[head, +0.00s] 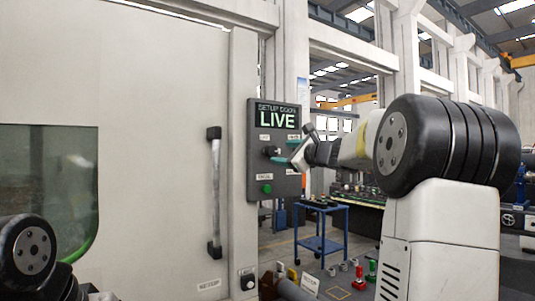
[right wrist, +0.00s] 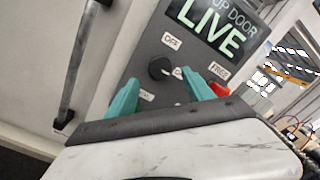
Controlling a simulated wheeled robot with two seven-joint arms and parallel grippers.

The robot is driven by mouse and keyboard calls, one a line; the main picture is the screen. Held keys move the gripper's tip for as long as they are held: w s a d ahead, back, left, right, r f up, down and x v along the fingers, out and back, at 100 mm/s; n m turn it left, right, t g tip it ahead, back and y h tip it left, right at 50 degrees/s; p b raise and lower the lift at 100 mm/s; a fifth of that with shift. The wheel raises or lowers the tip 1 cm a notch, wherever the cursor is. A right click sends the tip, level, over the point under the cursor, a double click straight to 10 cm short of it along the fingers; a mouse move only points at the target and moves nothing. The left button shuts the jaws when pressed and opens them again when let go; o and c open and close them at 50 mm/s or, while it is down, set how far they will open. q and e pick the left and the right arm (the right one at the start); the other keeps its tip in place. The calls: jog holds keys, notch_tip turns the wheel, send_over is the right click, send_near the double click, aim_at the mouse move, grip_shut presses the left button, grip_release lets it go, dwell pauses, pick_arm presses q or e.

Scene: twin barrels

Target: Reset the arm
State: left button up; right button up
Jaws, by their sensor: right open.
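A dark control panel (head: 256,172) on the machine front carries a lit display (head: 277,116) reading "SETUP DOOR LIVE". A black rotary knob (right wrist: 159,68) sits below the display in the right wrist view, its white mark toward the lower right. My right gripper (head: 284,152) is in front of the panel, its teal fingers apart and empty. In the right wrist view the fingers lie on either side of the knob's line of sight, and contact cannot be told. A red control (right wrist: 219,89) shows beside the right finger. A green button (head: 266,188) is lower on the panel. My left gripper is out of view.
A blue cart (head: 321,243) stands behind my right arm. Red and green items (head: 372,271) stand on the floor at lower right.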

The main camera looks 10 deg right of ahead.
dwell(0.4)
jog(key=s+a+f+n+g, duration=0.4)
jog(key=s+a+f+n, duration=0.3)
jog(key=s, duration=0.3)
jog(key=s+a+f+n+g, duration=0.3)
jog(key=s+a+f+n, duration=0.4)
jog(key=s, duration=0.3)
jog(key=s+d+f+n+g+h, duration=0.1)
jog(key=s+f+n+g+h, duration=0.1)
jog(key=s+f+n, duration=0.3)
jog(key=s+d+f+n+g+h, duration=0.2)
jog(key=s+f+n, duration=0.2)
jog(key=s+f, duration=0.7)
jog(key=shift+s+d+f+n, duration=0.2)
jog(key=shift+s+d+n, duration=0.15)
jog(key=shift+s, duration=0.4)
jog(key=shift+a, duration=0.1)
jog(key=shift+c, duration=0.2)
